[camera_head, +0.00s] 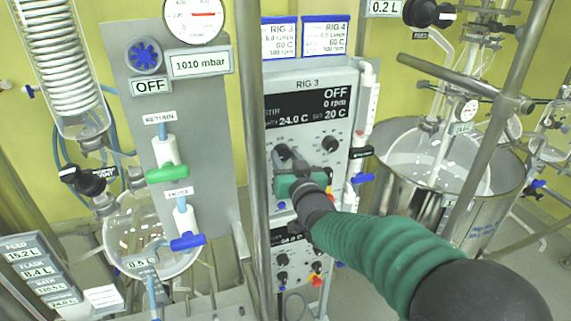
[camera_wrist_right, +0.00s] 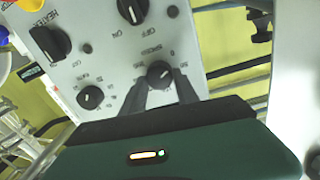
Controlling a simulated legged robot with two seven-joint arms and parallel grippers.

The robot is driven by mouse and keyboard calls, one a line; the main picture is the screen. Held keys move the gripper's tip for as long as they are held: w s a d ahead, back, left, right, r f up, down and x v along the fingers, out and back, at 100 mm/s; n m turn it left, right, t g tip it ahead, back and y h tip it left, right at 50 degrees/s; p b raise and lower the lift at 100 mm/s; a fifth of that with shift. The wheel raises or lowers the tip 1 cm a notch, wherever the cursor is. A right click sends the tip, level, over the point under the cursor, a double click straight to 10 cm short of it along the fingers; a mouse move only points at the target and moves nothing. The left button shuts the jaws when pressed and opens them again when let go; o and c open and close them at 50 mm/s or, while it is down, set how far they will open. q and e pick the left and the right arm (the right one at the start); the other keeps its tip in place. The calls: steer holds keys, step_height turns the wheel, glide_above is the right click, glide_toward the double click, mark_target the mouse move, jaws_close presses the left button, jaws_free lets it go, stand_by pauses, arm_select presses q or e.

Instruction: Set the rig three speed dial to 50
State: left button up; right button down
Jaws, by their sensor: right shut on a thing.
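The rig three control panel (camera_head: 311,115) stands upright in the middle of the head view. Its display (camera_head: 308,106) reads OFF, 0 rpm, 24.0 C and set 20 C. My right gripper (camera_head: 289,160) reaches in from the lower right to the panel's left dial. In the right wrist view the speed dial (camera_wrist_right: 160,72) is a dark round knob with a pale pointer mark. The two dark fingers of my right gripper (camera_wrist_right: 160,88) are shut on its sides. The gripper covers part of the dial's scale. My left gripper is not in view.
Another knob (camera_head: 330,143) sits to the right on the same panel. A heater knob (camera_wrist_right: 50,43) and a smaller dial (camera_wrist_right: 90,97) show in the wrist view. A vertical metal post (camera_head: 254,130) stands just left of the panel. A steel vessel (camera_head: 480,215) is at right.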

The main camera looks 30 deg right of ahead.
steer(key=m+b, duration=0.1)
steer(key=m, duration=0.2)
steer(key=shift+f+b, duration=0.15)
steer(key=shift+b, duration=0.2)
steer(key=shift+m+b, duration=0.35)
steer(key=shift+m, duration=0.55)
steer(key=c, duration=1.4)
jaws_free()
steer(key=o, duration=0.5)
steer(key=shift+w+d, duration=0.15)
